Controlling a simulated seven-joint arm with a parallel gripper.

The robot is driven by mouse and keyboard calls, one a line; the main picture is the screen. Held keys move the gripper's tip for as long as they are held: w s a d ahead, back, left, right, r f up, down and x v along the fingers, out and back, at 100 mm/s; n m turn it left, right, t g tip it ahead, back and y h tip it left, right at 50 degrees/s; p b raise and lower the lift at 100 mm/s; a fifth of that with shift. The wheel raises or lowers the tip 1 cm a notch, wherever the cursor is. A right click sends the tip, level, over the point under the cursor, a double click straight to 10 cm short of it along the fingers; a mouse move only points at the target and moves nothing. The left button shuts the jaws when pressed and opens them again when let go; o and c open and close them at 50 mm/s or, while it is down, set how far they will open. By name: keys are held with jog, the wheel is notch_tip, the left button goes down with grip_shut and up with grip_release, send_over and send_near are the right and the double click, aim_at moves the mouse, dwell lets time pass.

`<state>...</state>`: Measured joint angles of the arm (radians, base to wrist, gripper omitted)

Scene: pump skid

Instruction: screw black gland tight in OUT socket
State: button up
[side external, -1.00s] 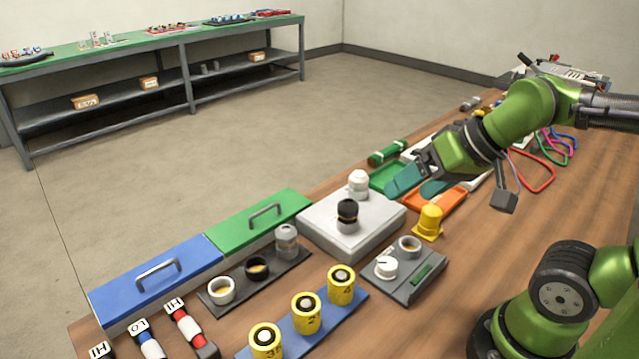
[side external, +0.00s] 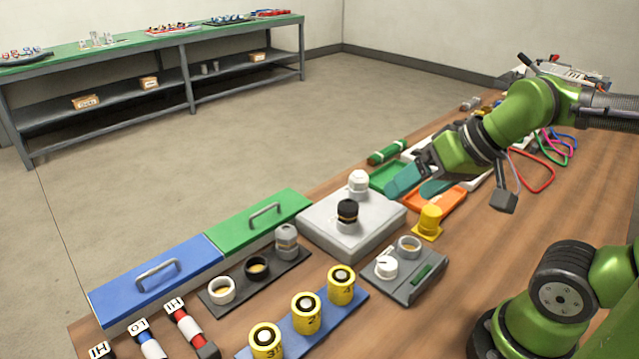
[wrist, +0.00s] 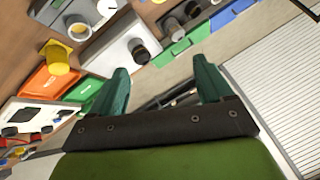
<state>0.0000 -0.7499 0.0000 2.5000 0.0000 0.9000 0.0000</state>
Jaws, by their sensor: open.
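The black gland (side external: 347,211) stands upright in a socket on top of the pale grey block (side external: 325,235). A white gland (side external: 358,182) stands in another socket behind it on the same block. No OUT label can be read, and I cannot tell how tight the black gland is. My gripper (side external: 419,186) is apart from the block, to the right of the glands, over the trays. Its teal fingers are open with nothing between them. In the wrist view the black gland (wrist: 140,52) shows on the block (wrist: 112,42), beyond my open gripper (wrist: 162,68).
A yellow fitting (side external: 430,220) stands right of the block, with a grey dial unit (side external: 410,285) in front. Orange (side external: 455,201) and green (side external: 380,174) trays lie near my gripper. A dark rack (side external: 240,285) and blue and green lidded boxes (side external: 155,275) stand to the left.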

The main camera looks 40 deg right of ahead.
jog(key=n+g+h, duration=0.2)
jog(key=n+g, duration=0.4)
jog(key=g, duration=0.1)
send_over(349, 202)
notch_tip(349, 202, down, 15)
jog(key=shift+f, duration=0.1)
jog(key=shift+c, duration=0.3)
